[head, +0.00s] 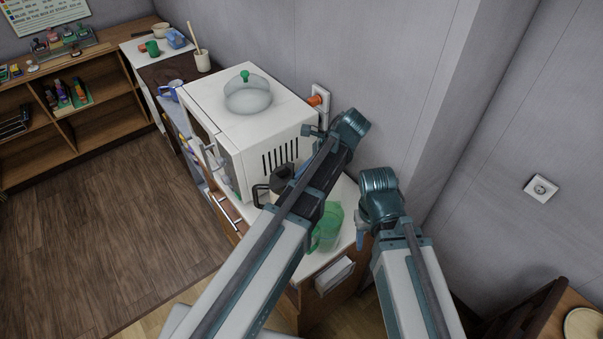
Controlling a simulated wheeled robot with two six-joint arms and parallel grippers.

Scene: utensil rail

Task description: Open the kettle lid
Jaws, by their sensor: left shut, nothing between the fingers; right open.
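The kettle (283,180) is dark, with a black handle (260,194) on its left side. It stands on the white counter in front of the microwave. My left arm crosses in front of it and hides much of its body, so I cannot tell how its lid sits. My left gripper (302,169) is mostly hidden behind its own arm, close to the kettle's top right; it is shut and empty, and I cannot tell whether it touches. My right gripper (360,238) is open and empty, low at the counter's right edge, apart from the kettle.
A translucent green jug (328,226) stands on the counter (309,262) between my arms. The white microwave (210,105) behind the kettle carries a clear dome with a green knob (246,92). An orange plug (314,100) is in the wall. Open floor lies left.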

